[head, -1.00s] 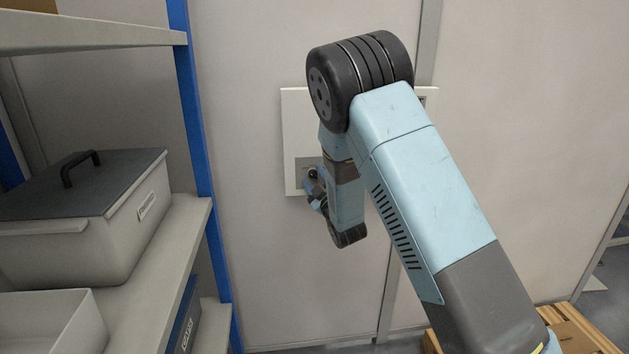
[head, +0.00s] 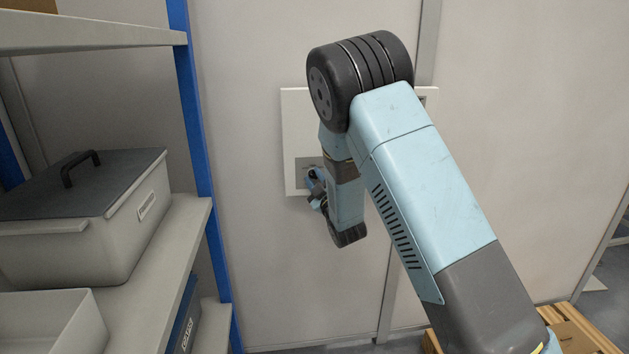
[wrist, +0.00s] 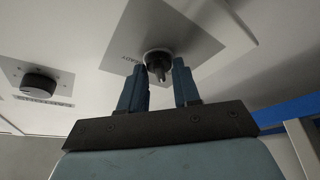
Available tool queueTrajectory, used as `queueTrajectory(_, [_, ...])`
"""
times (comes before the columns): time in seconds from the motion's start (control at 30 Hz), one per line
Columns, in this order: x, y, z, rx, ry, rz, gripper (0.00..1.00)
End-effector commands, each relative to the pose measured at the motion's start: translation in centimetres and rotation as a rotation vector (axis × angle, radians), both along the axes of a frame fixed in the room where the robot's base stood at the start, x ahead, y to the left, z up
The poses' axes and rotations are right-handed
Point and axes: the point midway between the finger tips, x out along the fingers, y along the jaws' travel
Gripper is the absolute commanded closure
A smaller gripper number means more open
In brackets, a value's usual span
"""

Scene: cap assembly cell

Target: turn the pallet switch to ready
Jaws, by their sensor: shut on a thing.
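The pallet switch (wrist: 157,57) is a dark round knob with a narrow grip on a grey plate (wrist: 190,30). Lettering that seems to read READY is beside it, upside down in the wrist view. My gripper (wrist: 160,80) is shut on the switch, one blue finger on each side. In the head view my gripper (head: 317,186) is at the lower left of the white wall panel (head: 295,120). My arm hides much of that panel, and the knob's pointing direction is hard to tell.
In the wrist view a second black knob (wrist: 39,85) sits on its own plate, left of my gripper. A shelf rack (head: 196,150) with a lidded grey bin (head: 110,235) stands at the left. A wooden pallet (head: 560,318) lies low at the right.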

Motion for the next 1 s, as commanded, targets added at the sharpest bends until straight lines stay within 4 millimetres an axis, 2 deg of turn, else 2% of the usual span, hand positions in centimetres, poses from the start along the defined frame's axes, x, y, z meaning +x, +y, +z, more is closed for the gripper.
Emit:
queueTrajectory(0.37, [-0.06, 0.15, -0.24, 0.145, 0.037, 0.003, 0.99])
queueTrajectory(1.0, [-0.13, 0.34, -0.33, 0.723, 0.168, 0.001, 0.99])
